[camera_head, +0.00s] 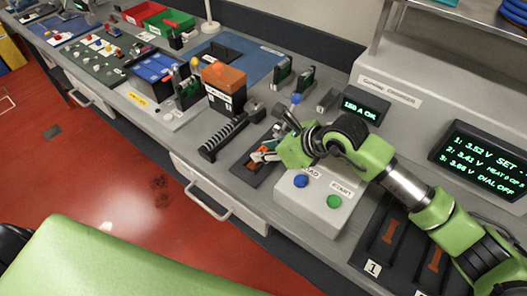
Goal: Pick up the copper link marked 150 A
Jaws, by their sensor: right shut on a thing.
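My right gripper (262,156) reaches down over a dark tray (243,172) near the front of the bench. It is shut on a small copper-orange piece (264,149), mostly hidden by the fingers and the green gripper body. Its marking cannot be read. Two more copper links show on dark plates at the lower right, one (389,230) by a tag "1" and another (433,260) farther right. My left gripper is not in view.
A grey box with a blue button (300,181) and a green button (334,201) stands under my right arm. A small display (361,107) appears to read "150 A OK". A dark ribbed bar (223,136) lies left of the tray. Battery blocks (223,84) stand behind.

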